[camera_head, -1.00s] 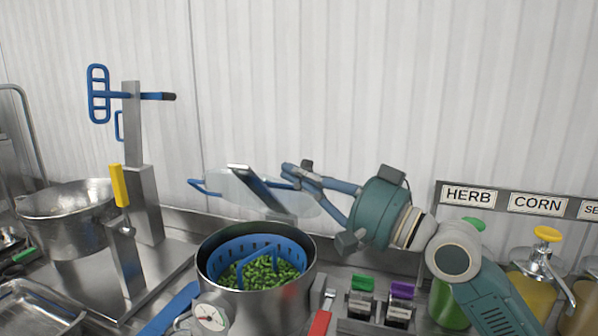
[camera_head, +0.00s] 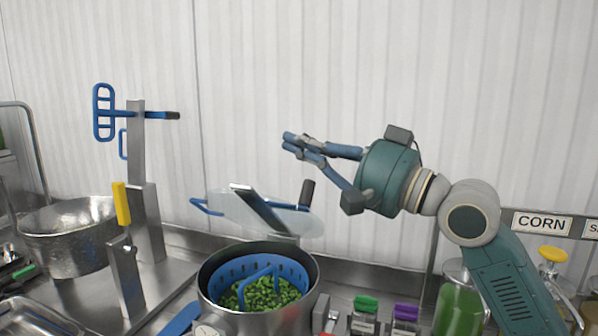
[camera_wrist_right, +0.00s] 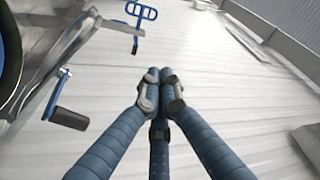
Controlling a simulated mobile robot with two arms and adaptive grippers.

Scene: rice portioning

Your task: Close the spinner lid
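The spinner is a steel pot (camera_head: 306,312) with a blue basket (camera_head: 292,268) holding chopped green food. Its clear lid (camera_head: 222,208) stands open and tilted behind the pot, with a metal bar across it, a blue handle at the left and a dark knob (camera_head: 307,192) at the right. The dark knob also shows in the right wrist view (camera_wrist_right: 70,118). My right gripper (camera_head: 290,143) is above the lid and knob, apart from both. In the wrist view its fingertips (camera_wrist_right: 160,78) meet with nothing between them. My left gripper is not in view.
A steel stand (camera_head: 147,215) with blue handles and a steel bowl (camera_head: 65,245) are at the left. Purple (camera_head: 405,312) and green-topped items and a green bottle (camera_head: 455,305) stand right of the pot. The wall is behind; the air above the lid is clear.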

